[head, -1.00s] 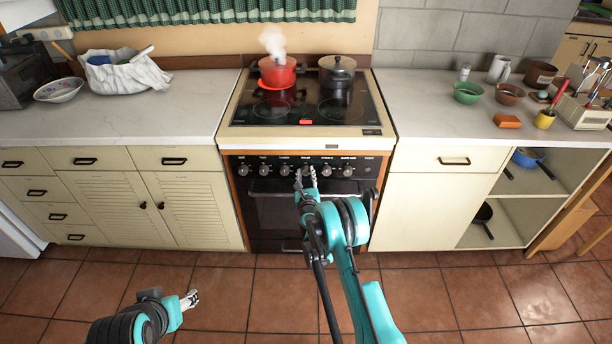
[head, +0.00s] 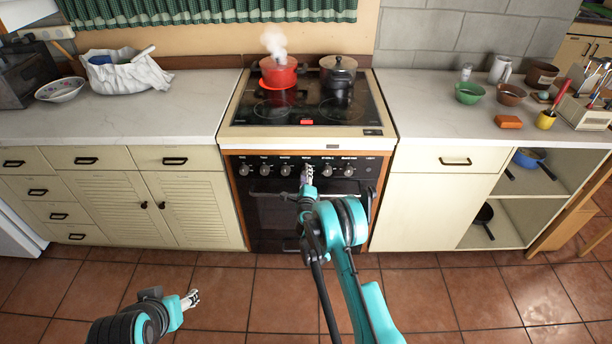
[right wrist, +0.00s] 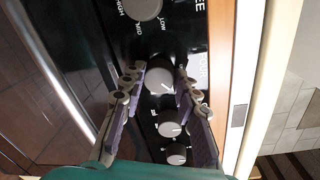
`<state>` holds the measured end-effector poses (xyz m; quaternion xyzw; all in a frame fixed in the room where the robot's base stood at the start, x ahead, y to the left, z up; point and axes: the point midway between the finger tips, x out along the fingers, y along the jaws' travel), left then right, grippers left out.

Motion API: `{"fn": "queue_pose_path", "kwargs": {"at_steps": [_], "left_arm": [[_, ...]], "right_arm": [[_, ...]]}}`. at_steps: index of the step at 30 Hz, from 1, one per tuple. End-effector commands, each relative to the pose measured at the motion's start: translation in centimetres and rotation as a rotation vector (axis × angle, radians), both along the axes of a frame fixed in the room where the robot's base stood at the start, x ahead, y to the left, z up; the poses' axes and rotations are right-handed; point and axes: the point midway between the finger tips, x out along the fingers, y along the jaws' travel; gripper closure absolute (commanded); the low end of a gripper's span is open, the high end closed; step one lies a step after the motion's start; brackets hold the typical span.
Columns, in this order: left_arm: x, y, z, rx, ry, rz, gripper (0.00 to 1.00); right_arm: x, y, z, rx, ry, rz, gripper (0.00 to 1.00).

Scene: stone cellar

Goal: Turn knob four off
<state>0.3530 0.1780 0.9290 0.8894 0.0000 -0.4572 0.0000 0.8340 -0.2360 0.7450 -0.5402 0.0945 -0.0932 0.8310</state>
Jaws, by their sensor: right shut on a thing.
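The stove's row of grey knobs runs along its black front panel (head: 265,166). My right gripper (head: 308,172) is at the panel and hides the knob fourth from the left. In the right wrist view, knob four (right wrist: 160,79) sits between the two fingers of my right gripper (right wrist: 158,88), which is shut on it. The label beside it is partly covered. A neighbouring knob (right wrist: 145,8) at the top has HIGH, MID and LOW marks. My left gripper (head: 190,300) is low over the floor at left, away from the stove; its jaw gap is too small to judge.
A steaming red pot (head: 278,73) stands on the back left burner, above a red glow. A dark lidded pot (head: 338,70) stands at the back right. The oven handle (head: 270,188) runs below the knobs. Counters flank the stove; the tiled floor is clear.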

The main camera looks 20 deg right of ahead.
Motion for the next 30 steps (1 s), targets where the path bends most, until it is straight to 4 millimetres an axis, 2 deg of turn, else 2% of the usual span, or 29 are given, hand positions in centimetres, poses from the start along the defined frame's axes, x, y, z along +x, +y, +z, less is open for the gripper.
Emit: {"fn": "queue_pose_path", "kwargs": {"at_steps": [18, 30], "left_arm": [[0.00, 0.00, 0.01, 0.000, 0.000, 0.000, 0.48], [0.00, 0.00, 0.01, 0.000, 0.000, 0.000, 0.48]], "right_arm": [[0.12, 0.10, -0.12, -0.552, 0.158, 0.000, 0.98], [0.14, 0.13, -0.21, -0.782, 0.224, 0.000, 0.98]]}}
